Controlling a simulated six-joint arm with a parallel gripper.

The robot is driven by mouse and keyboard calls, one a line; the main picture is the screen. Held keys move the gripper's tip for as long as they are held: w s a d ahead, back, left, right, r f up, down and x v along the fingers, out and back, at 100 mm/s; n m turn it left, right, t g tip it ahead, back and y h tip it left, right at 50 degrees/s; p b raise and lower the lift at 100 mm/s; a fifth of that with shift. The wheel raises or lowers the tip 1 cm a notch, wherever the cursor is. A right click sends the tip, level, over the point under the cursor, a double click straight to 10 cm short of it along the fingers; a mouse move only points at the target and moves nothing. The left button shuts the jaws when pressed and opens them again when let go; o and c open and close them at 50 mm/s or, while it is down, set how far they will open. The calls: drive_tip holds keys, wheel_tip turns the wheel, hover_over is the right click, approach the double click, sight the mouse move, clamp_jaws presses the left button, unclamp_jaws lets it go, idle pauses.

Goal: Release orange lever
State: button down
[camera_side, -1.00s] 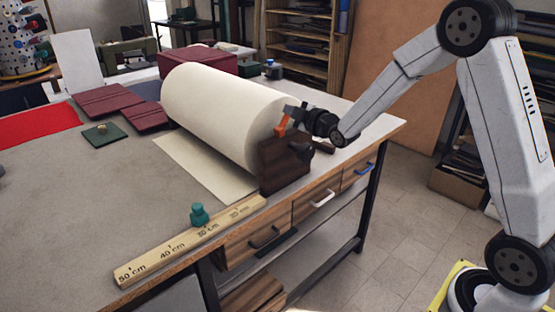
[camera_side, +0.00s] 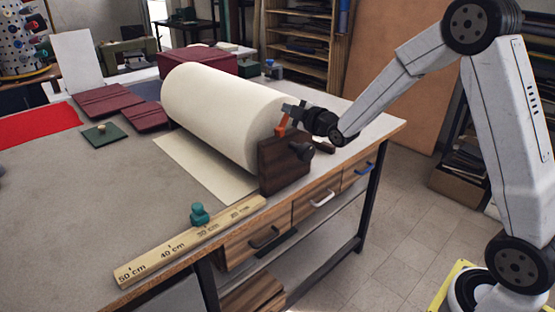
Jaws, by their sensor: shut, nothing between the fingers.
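The orange lever (camera_side: 282,125) stands at the near end of the large cream roll (camera_side: 220,112), above the dark wooden end block (camera_side: 284,163). Only part of it shows beside my gripper. My gripper (camera_side: 289,108) is shut, with nothing held between its fingers. Its tip is at the top of the lever, and I cannot tell whether they touch. A dark knob (camera_side: 301,151) sits on the block just below my gripper.
A wooden ruler (camera_side: 180,245) with a teal weight (camera_side: 199,214) lies along the table's front edge. Burgundy covers (camera_side: 107,99) and a green pad (camera_side: 103,135) lie left of the roll. Drawers (camera_side: 318,200) are under the table edge.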

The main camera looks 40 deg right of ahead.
drive_tip(key=s+a+r, duration=0.1)
drive_tip(key=s+a, duration=0.1)
drive_tip(key=s, duration=0.8)
drive_tip(key=shift+s+a+r, duration=0.25)
drive_tip(key=shift+s+r, duration=0.05)
drive_tip(key=shift+r, duration=0.1)
drive_tip(key=shift+f, duration=0.1)
drive_tip(key=s+a+f+m+g, duration=0.3)
drive_tip(key=s+f+m+g, duration=0.2)
drive_tip(key=s+f+g, duration=0.2)
drive_tip(key=s+a+f+m+g, duration=0.3)
drive_tip(key=s+f+m+g, duration=0.3)
drive_tip(key=s, duration=0.4)
drive_tip(key=shift+s+a+f+g+y, duration=0.2)
drive_tip(key=shift+s+f+g+y, duration=0.1)
drive_tip(key=shift+f+g, duration=0.7)
drive_tip(key=shift+r, duration=0.1)
